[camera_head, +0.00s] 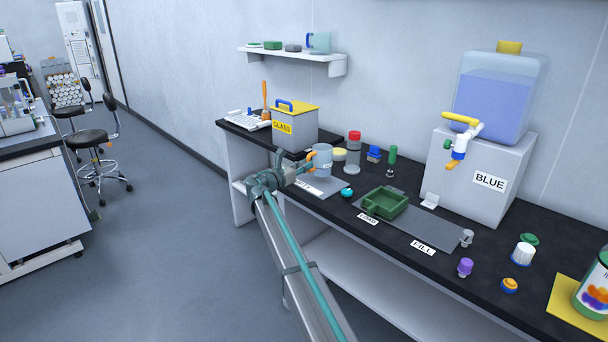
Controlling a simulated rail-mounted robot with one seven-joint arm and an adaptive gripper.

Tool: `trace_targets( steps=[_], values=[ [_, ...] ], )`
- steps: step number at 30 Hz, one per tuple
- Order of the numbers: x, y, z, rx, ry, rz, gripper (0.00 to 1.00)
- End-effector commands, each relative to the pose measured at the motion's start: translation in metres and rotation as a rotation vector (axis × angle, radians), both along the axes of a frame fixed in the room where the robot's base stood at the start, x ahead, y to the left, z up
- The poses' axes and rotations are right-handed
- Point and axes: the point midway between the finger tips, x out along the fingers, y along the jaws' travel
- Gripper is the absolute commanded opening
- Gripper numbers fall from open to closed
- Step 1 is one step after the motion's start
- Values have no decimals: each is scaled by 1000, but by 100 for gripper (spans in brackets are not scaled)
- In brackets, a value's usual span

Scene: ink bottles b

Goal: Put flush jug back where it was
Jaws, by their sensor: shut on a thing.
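A pale blue-grey jug (323,162) with an orange handle is at the left-middle of the dark bench, in the head view. I take it to be the flush jug. My gripper (308,163) reaches in from the left and is shut on the jug at its handle side. The jug looks upright. It is over or on a small grey mat (330,184) with a partly hidden white label at its front. Whether its base touches the mat is hard to tell.
A grey GLASS bin (296,132) stands behind left. A red-capped bottle (353,155), a yellowish lid (339,154) and a teal cap (347,192) are close by. To the right are a green tray (384,203), a grey mat (430,228) and the BLUE tank (500,105). A shelf (295,55) holds another jug (319,43).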

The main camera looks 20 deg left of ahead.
Motion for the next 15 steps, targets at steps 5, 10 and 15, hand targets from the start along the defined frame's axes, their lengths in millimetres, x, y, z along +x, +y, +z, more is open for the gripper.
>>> trace_targets(
  steps=[5,10,15],
  values=[
    [4,4,-21,-2,0,0,0],
    [4,4,-36,-1,-1,0,0],
    [4,4,-36,0,-1,0,0]
  ],
)
